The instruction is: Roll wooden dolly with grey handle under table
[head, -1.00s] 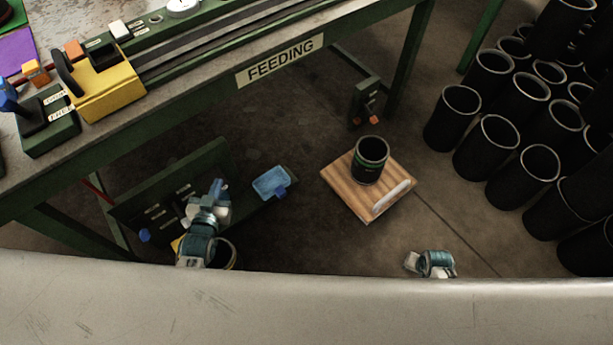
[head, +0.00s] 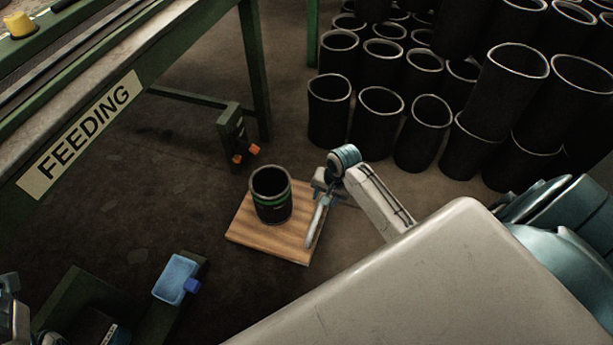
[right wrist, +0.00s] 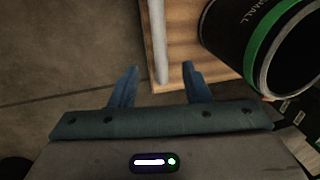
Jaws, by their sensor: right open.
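The wooden dolly (head: 250,238) is on the floor beside the green table (head: 120,68), outside its legs. Its grey handle (head: 318,222) lies along the right side of the board. A black rubber sleeve (head: 271,205) with a green band stands upright on it. My right gripper (head: 328,190) is at the handle. In the right wrist view my right gripper (right wrist: 160,78) is open, with the near end of the handle (right wrist: 158,40) between its fingertips, not clamped. Part of my left arm shows at the lower left edge; its jaws cannot be made out.
Several black sleeves (head: 380,120) stand in stacked rows behind and to the right. A bracket with orange knobs (head: 238,140) is by the table leg. A blue tray (head: 175,278) is at lower left. The floor between dolly and table is mostly clear.

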